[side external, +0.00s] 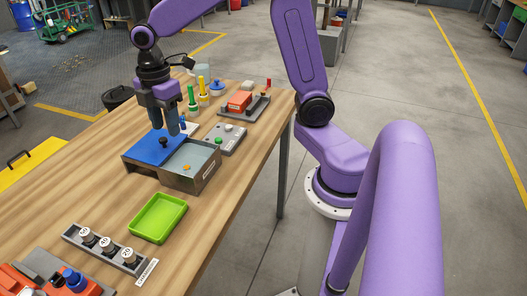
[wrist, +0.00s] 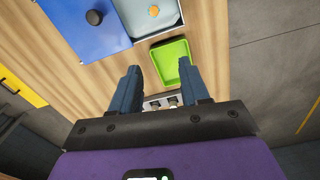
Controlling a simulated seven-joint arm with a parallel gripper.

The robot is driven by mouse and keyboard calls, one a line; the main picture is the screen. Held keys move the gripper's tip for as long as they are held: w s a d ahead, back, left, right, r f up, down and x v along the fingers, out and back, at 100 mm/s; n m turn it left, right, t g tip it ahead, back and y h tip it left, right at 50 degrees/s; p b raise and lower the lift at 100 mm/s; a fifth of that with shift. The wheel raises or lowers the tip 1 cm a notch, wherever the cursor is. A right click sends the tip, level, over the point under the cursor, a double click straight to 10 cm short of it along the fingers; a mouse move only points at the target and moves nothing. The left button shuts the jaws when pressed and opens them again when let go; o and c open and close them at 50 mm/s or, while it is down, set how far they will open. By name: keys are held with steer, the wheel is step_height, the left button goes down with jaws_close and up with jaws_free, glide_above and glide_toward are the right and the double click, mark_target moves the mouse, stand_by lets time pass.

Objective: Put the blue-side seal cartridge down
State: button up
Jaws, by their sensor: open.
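My gripper (side external: 165,128) is open over the box at the table's middle, with nothing seen between the fingers; it also shows in the wrist view (wrist: 158,70). The box has a blue lid (side external: 148,150) with a black knob (side external: 164,143) on its left part. The lid also shows in the wrist view (wrist: 75,32). The right compartment (side external: 205,160) is open, with a small orange piece (side external: 187,167) inside, also seen in the wrist view (wrist: 153,11). I cannot tell which item is the blue-side seal cartridge.
A green tray (side external: 158,218) lies in front of the box. A grey rack (side external: 75,234) holds three white-topped pieces. Behind the box stand a grey button panel (side external: 226,138), a green bottle (side external: 192,98) and a yellow bottle (side external: 203,90). Bare wood lies left of the box.

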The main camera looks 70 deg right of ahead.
steer(key=s+f+m, duration=0.1)
steer(key=s+m, duration=0.2)
steer(key=s, duration=2.1)
steer(key=shift+s+a+f+m, duration=0.3)
steer(key=shift+f, duration=0.1)
